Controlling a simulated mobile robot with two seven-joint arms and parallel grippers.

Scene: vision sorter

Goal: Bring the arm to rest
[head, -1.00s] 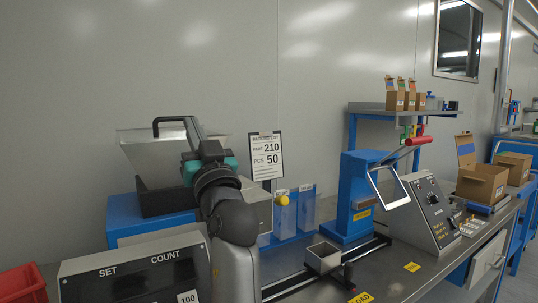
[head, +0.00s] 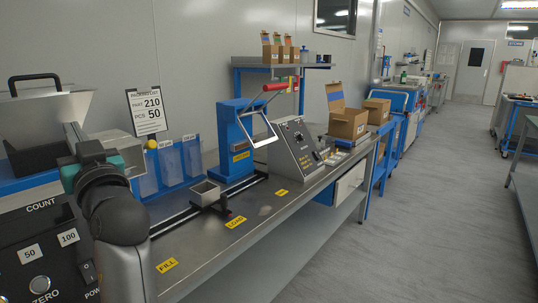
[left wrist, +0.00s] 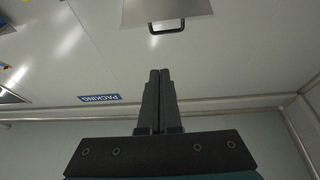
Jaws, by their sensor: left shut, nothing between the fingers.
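My left arm rises at the lower left of the head view, in front of the counting machine; its gripper fingers are hidden there behind the arm's own wrist. In the left wrist view my left gripper (left wrist: 160,75) is shut, its two dark fingers together with nothing between them. The fingers point at open space in front of a plain grey wall. A metal hopper with a dark handle (left wrist: 168,26) shows beyond the fingertips, apart from them. My right gripper is in neither view.
A steel workbench (head: 265,212) runs along the wall, with a small grey tray (head: 206,193) on a rail, a blue press (head: 233,140), a control box (head: 290,143) and open cartons (head: 348,124). A packing-list sign (head: 147,111) stands behind. The grey floor (head: 440,200) to the right is clear.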

